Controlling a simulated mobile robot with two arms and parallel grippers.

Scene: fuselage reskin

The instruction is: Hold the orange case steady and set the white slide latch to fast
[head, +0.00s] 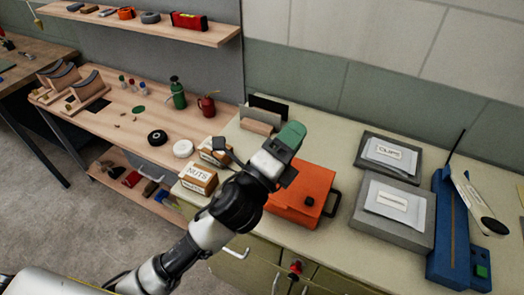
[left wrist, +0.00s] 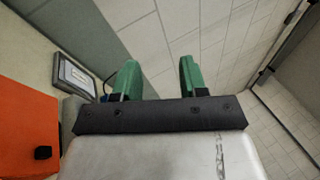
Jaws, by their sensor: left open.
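In the left wrist view the case (left wrist: 28,115) shows at the left edge. I cannot make out the white slide latch in either view. My left gripper (head: 291,134) has green fingers and is above the far left part of the case, apart from it. In the left wrist view its fingers (left wrist: 158,80) are open and empty. My right gripper is out of view.
Right of the case are two grey boxes (head: 411,237) with labels and a blue tool (head: 452,232). A nuts box (head: 199,180) stands left of my arm. A green can (head: 178,93) and a red can (head: 207,105) stand on the wooden bench.

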